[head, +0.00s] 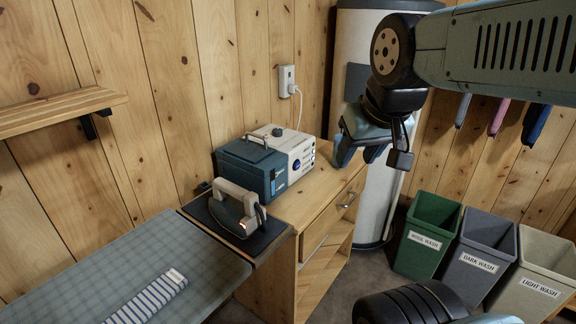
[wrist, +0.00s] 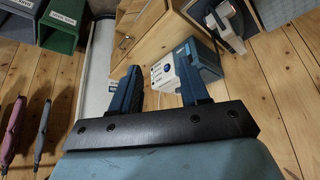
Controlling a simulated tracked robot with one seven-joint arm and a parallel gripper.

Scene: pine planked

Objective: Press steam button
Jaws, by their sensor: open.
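The steam station stands on the wooden cabinet against the wall, with a blue tank (head: 245,172) on its left and a white front panel (head: 301,158). A round blue button (head: 297,165) and several small dark controls show on the panel; their labels are too small to read. My gripper (head: 357,156) is open and empty, in the air to the right of the panel and apart from it. In the wrist view the white panel (wrist: 163,76) shows between the two spread fingers (wrist: 157,76), beyond their tips, partly hidden by the right finger.
An iron (head: 238,212) rests on a dark pad (head: 262,240) left of the station. An ironing board (head: 90,275) with a striped cloth (head: 148,300) is at lower left. A white boiler (head: 378,190) stands behind my gripper. Green (head: 427,238), grey and beige bins stand right.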

